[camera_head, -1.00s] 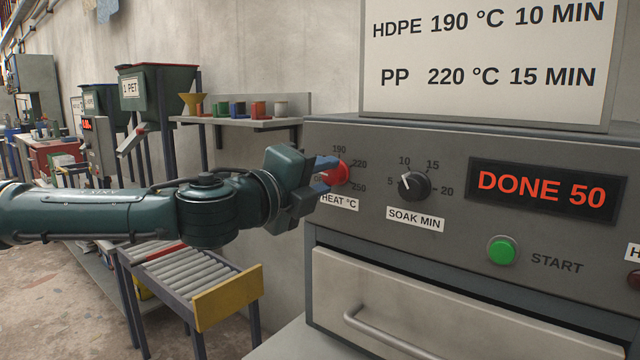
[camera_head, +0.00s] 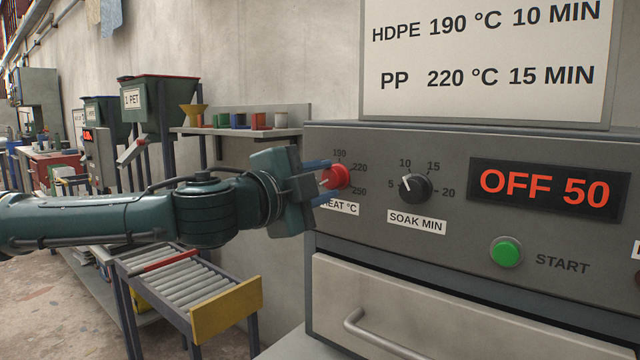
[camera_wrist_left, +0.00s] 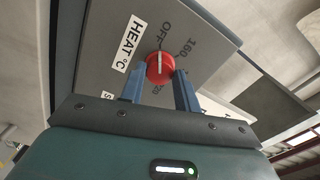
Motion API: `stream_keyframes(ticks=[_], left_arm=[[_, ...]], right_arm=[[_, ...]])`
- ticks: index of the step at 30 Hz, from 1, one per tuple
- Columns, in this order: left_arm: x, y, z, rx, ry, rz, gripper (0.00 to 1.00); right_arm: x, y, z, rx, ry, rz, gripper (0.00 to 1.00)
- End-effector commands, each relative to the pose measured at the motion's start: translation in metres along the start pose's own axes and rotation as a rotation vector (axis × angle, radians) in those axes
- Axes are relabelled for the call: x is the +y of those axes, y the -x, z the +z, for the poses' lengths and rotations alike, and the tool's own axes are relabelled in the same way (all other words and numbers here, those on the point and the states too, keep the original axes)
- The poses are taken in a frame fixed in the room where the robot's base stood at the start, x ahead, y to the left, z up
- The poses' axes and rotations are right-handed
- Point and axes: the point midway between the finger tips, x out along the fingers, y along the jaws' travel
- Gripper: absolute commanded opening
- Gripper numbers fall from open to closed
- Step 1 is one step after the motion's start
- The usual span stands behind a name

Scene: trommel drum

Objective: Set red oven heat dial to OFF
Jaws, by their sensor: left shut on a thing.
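The red heat dial (camera_head: 337,176) is on the left of the grey oven's front panel (camera_head: 450,240), above the HEAT °C label. It also shows in the left wrist view (camera_wrist_left: 160,67), where its white pointer line points toward the OFF mark (camera_wrist_left: 164,35). My left gripper (camera_head: 326,182) is shut on the dial, with one blue finger above it and one below in the head view. In the left wrist view the fingers (camera_wrist_left: 160,80) lie on either side of the dial. The oven display (camera_head: 545,188) reads OFF 50. My right gripper is not in view.
The black soak dial (camera_head: 415,187) and green START button (camera_head: 506,252) are right of the red dial. The drawer handle (camera_head: 390,335) sticks out below. A roller conveyor (camera_head: 190,285) and a shelf (camera_head: 240,131) with small coloured containers stand left of the oven.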

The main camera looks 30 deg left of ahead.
Motion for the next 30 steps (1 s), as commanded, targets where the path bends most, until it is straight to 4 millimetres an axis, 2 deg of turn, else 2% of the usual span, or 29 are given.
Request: stream_keyframes(ticks=[13, 14, 21, 30], left_arm=[[-0.0005, -0.0001, 0.0001, 0.0, 0.013, -0.001, 0.09], [-0.0006, -0.0001, 0.0001, 0.0, 0.013, -0.001, 0.33], [-0.0004, 0.0, 0.0001, 0.0, 0.011, -0.001, 0.52], [-0.0007, 0.0012, 0.0002, 0.0, 0.012, -0.001, 0.54]], right_arm=[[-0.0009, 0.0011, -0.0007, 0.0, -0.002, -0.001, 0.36], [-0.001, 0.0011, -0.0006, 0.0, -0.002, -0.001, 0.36], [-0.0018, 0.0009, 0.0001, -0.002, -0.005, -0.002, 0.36], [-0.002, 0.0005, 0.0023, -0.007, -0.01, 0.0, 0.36]])
